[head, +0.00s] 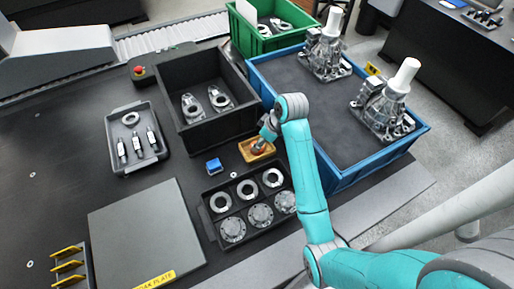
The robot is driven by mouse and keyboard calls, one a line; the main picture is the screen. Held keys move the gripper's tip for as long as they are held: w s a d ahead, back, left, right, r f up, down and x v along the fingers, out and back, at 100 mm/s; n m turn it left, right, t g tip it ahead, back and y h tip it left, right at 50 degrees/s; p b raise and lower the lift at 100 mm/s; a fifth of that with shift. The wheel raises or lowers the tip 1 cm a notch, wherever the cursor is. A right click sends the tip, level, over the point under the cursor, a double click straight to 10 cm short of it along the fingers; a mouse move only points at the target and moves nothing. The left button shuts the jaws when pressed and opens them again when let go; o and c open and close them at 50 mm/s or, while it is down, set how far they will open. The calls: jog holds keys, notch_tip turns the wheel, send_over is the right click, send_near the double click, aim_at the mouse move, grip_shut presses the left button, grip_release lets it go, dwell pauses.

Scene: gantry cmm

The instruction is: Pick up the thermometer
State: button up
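I cannot make out a thermometer for certain in the head view. My teal arm reaches down to a small orange-yellow tray (246,154) between the black bin and the compartment tray. My gripper (259,148) is over or in this tray, with a reddish-orange part at its tip. The gripper is small and partly hidden by its own wrist, so I cannot tell if its fingers are open, shut or holding anything. The inside of the small tray is mostly covered by the gripper.
A small blue block (213,166) lies left of the orange-yellow tray. A compartment tray (206,219) holds rings and flanges in front. A deep black bin (192,139) stands behind, and a tall blue crate (352,176) with castings is close on the right. A grey plate (145,235) lies front left.

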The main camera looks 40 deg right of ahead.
jog(key=shift+x, duration=2.7)
jog(key=shift+d, duration=0.15)
jog(key=c, duration=1)
jog(key=shift+o, duration=0.2)
jog(key=shift+r, duration=0.15)
